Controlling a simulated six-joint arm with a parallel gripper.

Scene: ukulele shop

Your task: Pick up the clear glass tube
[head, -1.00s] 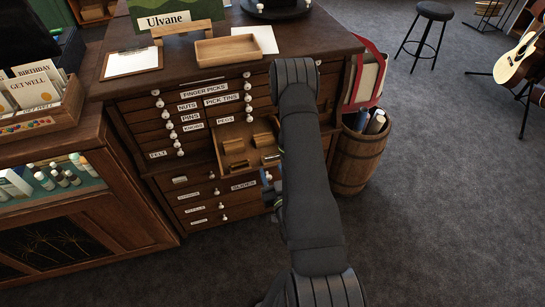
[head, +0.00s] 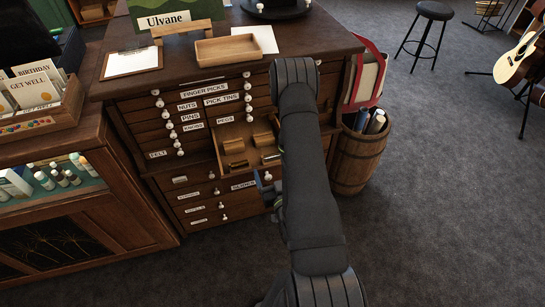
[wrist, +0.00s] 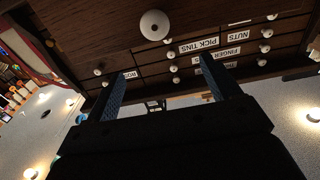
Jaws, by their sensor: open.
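A small shiny cylinder (head: 270,158), which may be the clear glass tube, lies in the right part of the open drawer (head: 233,141) in the head view; it is too small to be sure. Wooden pieces (head: 234,146) lie beside it. In the head view my arm hides most of my gripper; a bit of it shows just below the open drawer. In the wrist view my gripper (wrist: 164,84) is open, its two blue-lined fingers wide apart with nothing held between them. I cannot make out the tube in the wrist view.
The drawer cabinet (head: 190,190) has many white knobs and labels. A wooden tray (head: 228,50) and a clipboard (head: 132,62) lie on top. A barrel (head: 356,163) holding rolls stands at its right. A glass-fronted counter (head: 60,180) is at the left. The right floor is mostly open.

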